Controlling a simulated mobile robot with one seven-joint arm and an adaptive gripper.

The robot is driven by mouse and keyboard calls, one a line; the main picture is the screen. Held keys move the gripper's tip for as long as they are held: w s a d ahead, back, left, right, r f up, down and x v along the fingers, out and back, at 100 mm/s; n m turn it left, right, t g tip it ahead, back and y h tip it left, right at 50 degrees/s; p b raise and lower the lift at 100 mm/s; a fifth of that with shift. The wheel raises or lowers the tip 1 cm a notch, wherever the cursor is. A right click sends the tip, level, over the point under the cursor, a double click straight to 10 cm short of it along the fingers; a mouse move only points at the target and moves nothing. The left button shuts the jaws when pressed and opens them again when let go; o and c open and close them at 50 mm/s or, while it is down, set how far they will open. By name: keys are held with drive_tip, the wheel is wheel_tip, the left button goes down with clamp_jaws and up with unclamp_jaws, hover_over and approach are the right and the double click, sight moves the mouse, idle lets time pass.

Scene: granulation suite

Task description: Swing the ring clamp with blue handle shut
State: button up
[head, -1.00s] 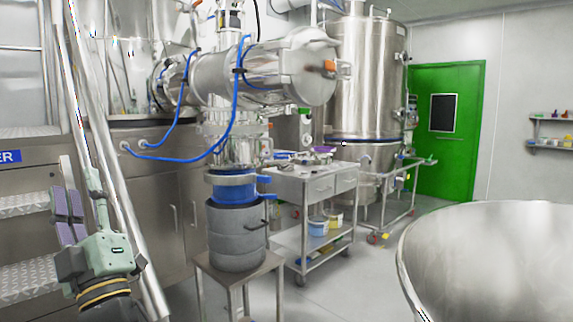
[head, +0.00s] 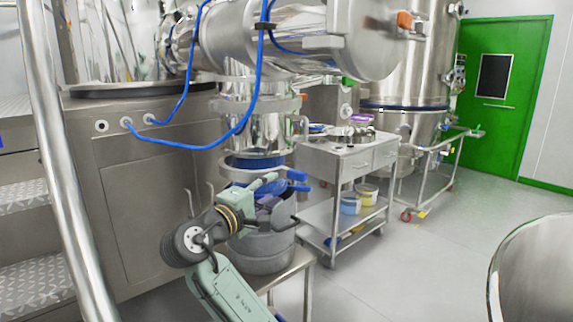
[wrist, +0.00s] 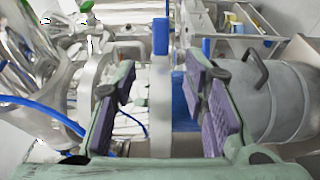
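The ring clamp (wrist: 160,105) is a pale metal band around the joint between the steel outlet above and the grey drum (head: 262,255). In the wrist view one blue handle (wrist: 160,37) and a second blue tab (wrist: 208,47) stand apart, with a gap between them. In the head view the blue handle (head: 297,175) juts out to the right of the joint. My gripper (wrist: 168,100) is open, its two purple-padded fingers spread with the band and a blue collar (wrist: 185,105) showing between them. Contact cannot be told. In the head view my arm hides part of the joint.
The drum stands on a small metal stand (head: 300,262). A steel trolley (head: 330,155) with tubs stands just right of it. Blue hoses (head: 250,110) hang above left. A rail (head: 70,200) and steps lie left. Floor is clear at the right, before a large steel bowl (head: 540,275).

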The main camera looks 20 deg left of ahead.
sight(295, 176)
drive_tip(key=shift+h, duration=0.4)
drive_tip(key=p+x, duration=0.1)
drive_tip(key=x, duration=0.2)
drive_tip(key=p+x, duration=0.1)
drive_tip(key=x, duration=0.2)
drive_tip(key=p+x, duration=0.1)
drive_tip(key=x, duration=0.3)
drive_tip(key=shift+s+d+f, duration=0.1)
drive_tip(key=shift+d, duration=0.25)
drive_tip(key=shift+w+d+f, duration=0.1)
drive_tip(key=shift+w+d, duration=0.05)
drive_tip(key=shift+w, duration=0.55)
drive_tip(key=shift+c, duration=0.2)
clamp_jaws()
